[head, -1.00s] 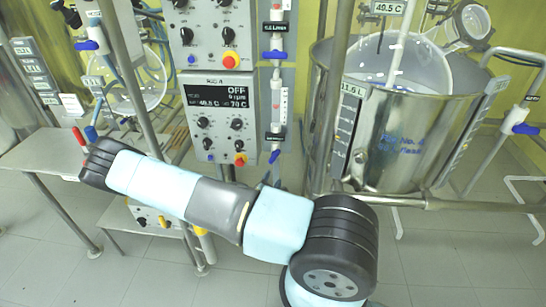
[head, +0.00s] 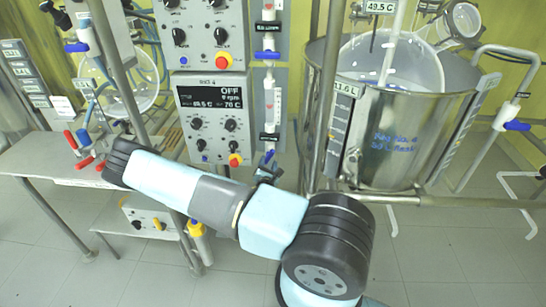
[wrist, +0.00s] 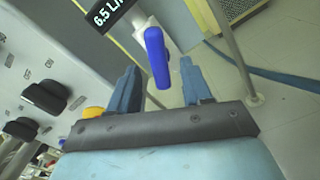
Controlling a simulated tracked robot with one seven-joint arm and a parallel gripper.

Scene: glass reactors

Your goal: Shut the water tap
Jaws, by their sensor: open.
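A tap with a blue lever handle (wrist: 157,57) on a white body sits beside a black label reading about 6.5 L/min in the wrist view. In the head view this blue handle (head: 268,158) appears low on the panel's right edge, tilted, below the flow meter. My gripper (wrist: 160,80) is open, with blue fingers on either side of the handle. The handle's lower end reaches between the fingers, with gaps visible on both sides. In the head view my gripper (head: 268,173) is a small dark shape just below the tap, mostly hidden behind my arm.
Another blue-handled tap (head: 267,55) is higher on the same pipe. The control panel (head: 214,118) stands to its left. The steel vessel (head: 390,145) and its frame posts stand to the right. A bench (head: 60,160) is at the left.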

